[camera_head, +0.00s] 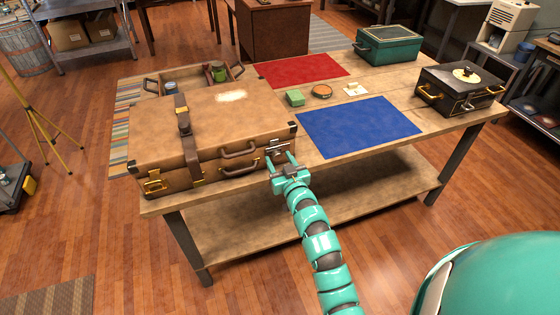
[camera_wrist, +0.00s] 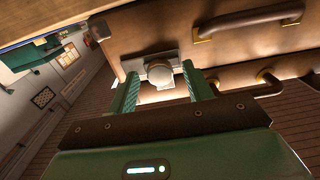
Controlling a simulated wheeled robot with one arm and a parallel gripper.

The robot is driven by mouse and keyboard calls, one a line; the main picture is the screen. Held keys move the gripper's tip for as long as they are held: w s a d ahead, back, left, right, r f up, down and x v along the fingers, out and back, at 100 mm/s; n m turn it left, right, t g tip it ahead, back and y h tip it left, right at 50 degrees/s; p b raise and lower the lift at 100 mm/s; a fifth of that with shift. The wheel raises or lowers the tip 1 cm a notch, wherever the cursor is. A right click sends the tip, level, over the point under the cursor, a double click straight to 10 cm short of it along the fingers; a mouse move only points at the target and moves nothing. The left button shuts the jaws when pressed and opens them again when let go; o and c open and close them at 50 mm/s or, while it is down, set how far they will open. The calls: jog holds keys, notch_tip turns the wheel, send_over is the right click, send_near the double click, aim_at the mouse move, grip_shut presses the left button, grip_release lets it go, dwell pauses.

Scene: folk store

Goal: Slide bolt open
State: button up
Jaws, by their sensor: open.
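A closed brown suitcase (camera_head: 205,125) lies on the workbench, its front side facing me. A silver bolt (camera_head: 277,147) with a round knob sits on its front side, near the right corner. In the wrist view the bolt's knob (camera_wrist: 160,74) and its grey plate show close up. My gripper (camera_head: 280,164) is open in front of the bolt. In the wrist view the two green fingers (camera_wrist: 161,82) stand on either side of the knob, with space around it. I cannot tell whether the fingertips touch the plate. The fingers partly hide the plate's lower part.
The suitcase handles (camera_head: 238,161) are left of the bolt. The workbench (camera_head: 400,150) also carries a blue mat (camera_head: 358,126), a red mat (camera_head: 300,70), a green case (camera_head: 388,46), a black case (camera_head: 460,90) and small items. Free room lies right of the suitcase.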

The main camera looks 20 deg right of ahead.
grip_shut()
jog(key=shift+w+d+b, duration=0.1)
jog(key=shift+d+b, duration=0.8)
jog(key=shift+d, duration=1)
jog(key=shift+a, duration=0.1)
grip_release()
jog(key=s, duration=1.7)
jog(key=shift+s+d, duration=0.25)
jog(key=shift+d, duration=0.15)
